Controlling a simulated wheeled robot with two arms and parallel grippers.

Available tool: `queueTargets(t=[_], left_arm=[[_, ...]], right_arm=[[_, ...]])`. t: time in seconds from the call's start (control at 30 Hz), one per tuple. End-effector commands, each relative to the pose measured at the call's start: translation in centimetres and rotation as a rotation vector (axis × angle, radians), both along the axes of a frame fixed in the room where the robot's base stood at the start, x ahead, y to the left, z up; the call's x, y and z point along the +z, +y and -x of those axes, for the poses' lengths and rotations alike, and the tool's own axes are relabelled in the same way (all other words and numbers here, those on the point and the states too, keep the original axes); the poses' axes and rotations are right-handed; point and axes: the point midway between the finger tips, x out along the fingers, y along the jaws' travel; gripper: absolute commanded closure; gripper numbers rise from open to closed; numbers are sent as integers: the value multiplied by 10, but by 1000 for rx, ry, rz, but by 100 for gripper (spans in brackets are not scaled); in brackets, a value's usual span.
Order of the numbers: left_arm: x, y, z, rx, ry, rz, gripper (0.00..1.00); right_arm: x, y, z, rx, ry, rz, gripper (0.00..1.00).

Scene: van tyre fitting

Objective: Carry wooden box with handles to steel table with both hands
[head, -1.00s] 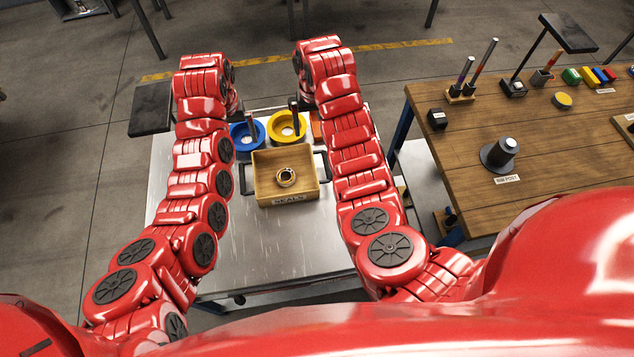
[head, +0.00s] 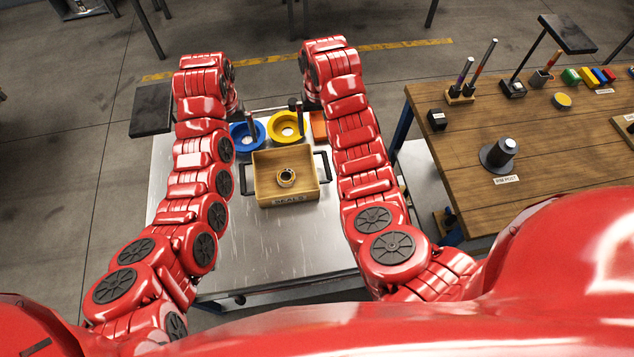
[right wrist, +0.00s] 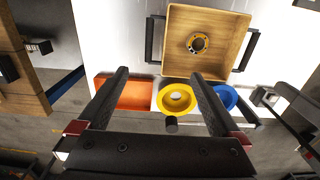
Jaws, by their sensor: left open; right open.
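The wooden box (head: 264,191) with a dark handle at each side sits flat on the steel table (head: 285,245). It holds a small round ring part (head: 286,178) and has a "SEALS" label on its near side. My left gripper (head: 250,122), partly hidden by its arm, is open above the table behind the box's left side. My right gripper (head: 297,106) is open and empty behind the box's right side. In the right wrist view, the open fingers of my right gripper (right wrist: 160,75) point towards the box (right wrist: 178,45) and touch neither handle.
A blue round dish (head: 240,145), a yellow round dish (head: 275,132) and an orange tray (head: 319,126) stand behind the box on the steel table. A wooden workbench (head: 450,165) with posts and small parts is at the right. The table's near part is clear.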

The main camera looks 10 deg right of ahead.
Motion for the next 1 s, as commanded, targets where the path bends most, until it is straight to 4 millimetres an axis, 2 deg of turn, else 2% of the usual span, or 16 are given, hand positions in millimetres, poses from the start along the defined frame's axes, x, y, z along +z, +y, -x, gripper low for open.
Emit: queueTargets(t=[0.1,0.6,0.67,1.0], left_arm=[[16,0,0,0,0,0,0],[55,0,0,0,0,0,0],[48,0,0,0,0,0,0],[48,0,0,0,0,0,0]], right_arm=[[15,0,0,0,-1,0,0],[58,0,0,1,0,0,0],[59,1,-1,4,-1,4,0],[90,1,-1,1,-2,1,0]])
